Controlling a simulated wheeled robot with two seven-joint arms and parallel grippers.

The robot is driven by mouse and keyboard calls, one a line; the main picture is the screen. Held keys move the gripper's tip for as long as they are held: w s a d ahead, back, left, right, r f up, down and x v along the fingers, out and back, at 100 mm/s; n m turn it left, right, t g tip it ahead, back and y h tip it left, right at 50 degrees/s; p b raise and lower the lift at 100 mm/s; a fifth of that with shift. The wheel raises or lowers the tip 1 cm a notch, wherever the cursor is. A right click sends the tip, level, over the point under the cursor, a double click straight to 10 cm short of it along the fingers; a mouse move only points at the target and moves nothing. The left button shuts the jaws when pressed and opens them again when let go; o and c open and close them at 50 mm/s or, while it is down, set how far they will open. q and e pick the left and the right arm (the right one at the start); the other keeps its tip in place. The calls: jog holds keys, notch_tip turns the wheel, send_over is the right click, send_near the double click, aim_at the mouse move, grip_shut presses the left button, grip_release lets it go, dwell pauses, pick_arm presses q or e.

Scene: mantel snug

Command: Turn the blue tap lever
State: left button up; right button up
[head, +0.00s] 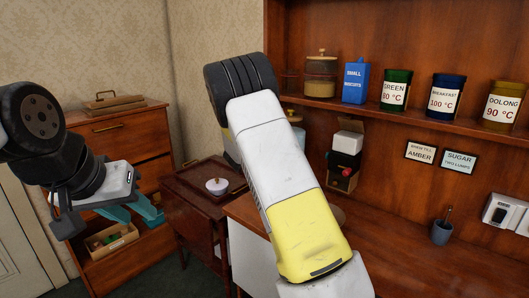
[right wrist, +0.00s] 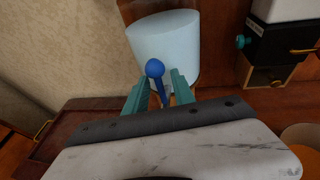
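The blue tap lever (right wrist: 155,70) shows in the right wrist view as a thin stem with a round knob. It stands in front of a pale blue cylinder (right wrist: 180,40). My right gripper (right wrist: 159,88) is open, with one teal finger on each side of the lever and a visible gap. Whether either finger touches it I cannot tell. In the head view my right arm covers the middle and hides the lever and right gripper. My left gripper (head: 134,211) is at the left, its teal fingers apart and empty, in front of the wooden drawers.
A small dark table (head: 190,197) holds a lidded white pot (head: 217,186). A shelf (head: 430,117) carries labelled canisters. A small cup (head: 442,232) stands on the counter (head: 430,275), whose front right is clear.

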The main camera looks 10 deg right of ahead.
jog(key=v, duration=0.7)
jog(key=shift+s+a, duration=0.25)
jog(key=shift+r, duration=0.1)
jog(key=s+d+r+m+g+y, duration=0.1)
jog(key=s+d+m+g+y, duration=0.2)
jog(key=s+m, duration=0.55)
jog(key=s+d+r+m+g+y, duration=0.1)
jog(key=s+d+r+m+g, duration=0.15)
jog(key=s+d+m, duration=0.6)
jog(key=s+a+r+m+y, duration=0.2)
jog(key=s+a+m+y, duration=0.2)
jog(key=s+a, duration=0.3)
jog(key=s+a+r+m+y, duration=0.2)
jog(key=s+a+m+y, duration=0.2)
jog(key=s, duration=1.1)
jog(key=a+m, duration=0.2)
jog(key=a, duration=0.2)
jog(key=shift+r, duration=0.4)
